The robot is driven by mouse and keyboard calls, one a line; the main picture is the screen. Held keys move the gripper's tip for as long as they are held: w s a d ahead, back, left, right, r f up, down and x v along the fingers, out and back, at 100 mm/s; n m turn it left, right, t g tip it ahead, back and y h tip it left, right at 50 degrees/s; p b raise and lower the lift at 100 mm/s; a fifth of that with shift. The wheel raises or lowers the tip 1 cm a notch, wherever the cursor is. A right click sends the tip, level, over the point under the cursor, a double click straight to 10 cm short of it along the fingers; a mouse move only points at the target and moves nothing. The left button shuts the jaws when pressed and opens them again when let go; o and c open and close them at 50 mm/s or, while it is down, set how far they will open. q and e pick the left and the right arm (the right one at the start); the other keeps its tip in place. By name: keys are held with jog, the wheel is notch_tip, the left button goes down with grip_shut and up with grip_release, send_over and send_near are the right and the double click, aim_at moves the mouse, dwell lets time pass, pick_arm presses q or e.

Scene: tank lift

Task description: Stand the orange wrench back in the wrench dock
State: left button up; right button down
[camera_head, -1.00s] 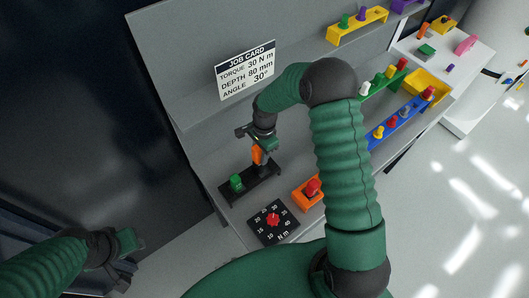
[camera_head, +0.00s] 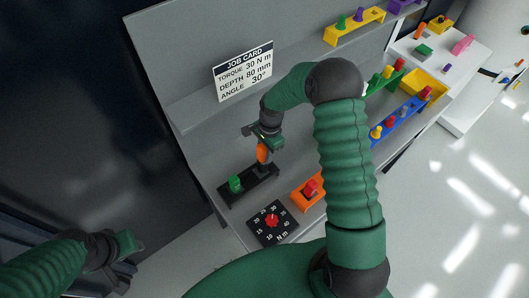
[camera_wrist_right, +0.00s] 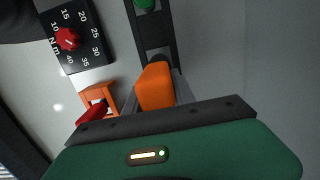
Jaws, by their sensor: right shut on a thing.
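The orange wrench (camera_head: 263,153) is in the jaws of my right gripper (camera_head: 262,146), over the right end of the black dock (camera_head: 246,188). In the right wrist view the orange wrench (camera_wrist_right: 155,88) fills the gap between the fingers, and the black dock (camera_wrist_right: 153,38) runs away beyond it. Whether the wrench's lower end touches or sits in the dock is hidden. A green-handled piece (camera_head: 235,184) stands in the dock's left end. My left gripper (camera_head: 124,258) hangs off the bench at the lower left; its fingers are unclear.
A black dial plate (camera_head: 272,222) with a red knob lies in front of the dock. An orange holder (camera_head: 307,192) with a red piece is to its right. The blue rack (camera_head: 401,120) and yellow bin (camera_head: 427,86) stand farther right. A job card (camera_head: 244,71) is on the panel behind.

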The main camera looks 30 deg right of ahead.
jog(key=shift+d+f, duration=0.2)
jog(key=shift+f, duration=0.2)
jog(key=shift+a+f+b, duration=0.1)
jog(key=shift+f+b, duration=0.1)
jog(key=shift+b, duration=0.15)
jog(key=shift+d+f, duration=0.15)
jog(key=shift+d, duration=0.05)
pick_arm(q)
jog(key=shift+d+r+p, duration=0.2)
jog(key=shift+d+p, duration=0.25)
jog(key=shift+d, duration=0.15)
pick_arm(e)
jog(key=shift+r, duration=0.6)
pick_arm(q)
jog(key=shift+d+r, duration=0.1)
jog(key=shift+d, duration=0.2)
pick_arm(e)
jog(key=shift+a, duration=0.2)
